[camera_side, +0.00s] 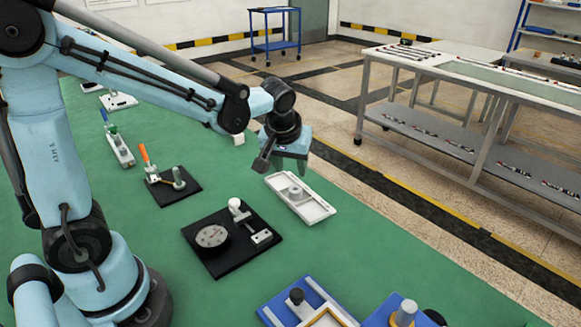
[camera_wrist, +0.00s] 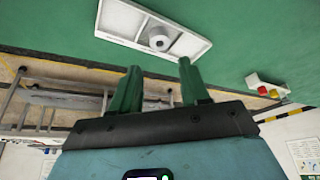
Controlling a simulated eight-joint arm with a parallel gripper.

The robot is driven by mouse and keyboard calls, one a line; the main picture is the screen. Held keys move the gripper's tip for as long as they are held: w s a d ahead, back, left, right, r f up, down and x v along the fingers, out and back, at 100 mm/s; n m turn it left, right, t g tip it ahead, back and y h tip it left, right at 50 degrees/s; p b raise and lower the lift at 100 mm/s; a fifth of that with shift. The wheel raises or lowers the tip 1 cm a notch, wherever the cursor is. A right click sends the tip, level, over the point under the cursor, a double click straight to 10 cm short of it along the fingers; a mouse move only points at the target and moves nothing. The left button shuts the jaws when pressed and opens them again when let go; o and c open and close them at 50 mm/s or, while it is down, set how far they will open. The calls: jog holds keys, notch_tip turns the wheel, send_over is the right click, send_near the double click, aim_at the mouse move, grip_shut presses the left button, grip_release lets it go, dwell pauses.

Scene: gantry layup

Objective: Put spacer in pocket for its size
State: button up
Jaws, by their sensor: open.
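A grey ring-shaped spacer (camera_side: 294,192) sits in a shallow white tray (camera_side: 316,212) on the green table. My gripper (camera_side: 288,171) is above the table beside the far end of the tray, apart from the spacer. In the wrist view its two green fingers (camera_wrist: 160,78) stand apart with nothing between them. I cannot tell which recess is the pocket matching the spacer's size.
A black plate (camera_side: 215,267) with a round dial and a white post lies left of the tray. An orange-handled clamp (camera_side: 146,155) stands on another plate farther back. Blue-framed fixtures (camera_side: 272,314) stand at the front edge. Green table right of the tray is clear.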

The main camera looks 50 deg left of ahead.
jog(key=s+d+r+m+t+h, duration=0.2)
jog(key=s+m, duration=0.4)
jog(key=s, duration=0.4)
jog(key=shift+s+d+r+m+t+h, duration=0.35)
jog(key=shift+d+r+t, duration=0.35)
jog(key=shift+d+r, duration=0.3)
jog(key=shift+a, duration=0.1)
dwell(0.4)
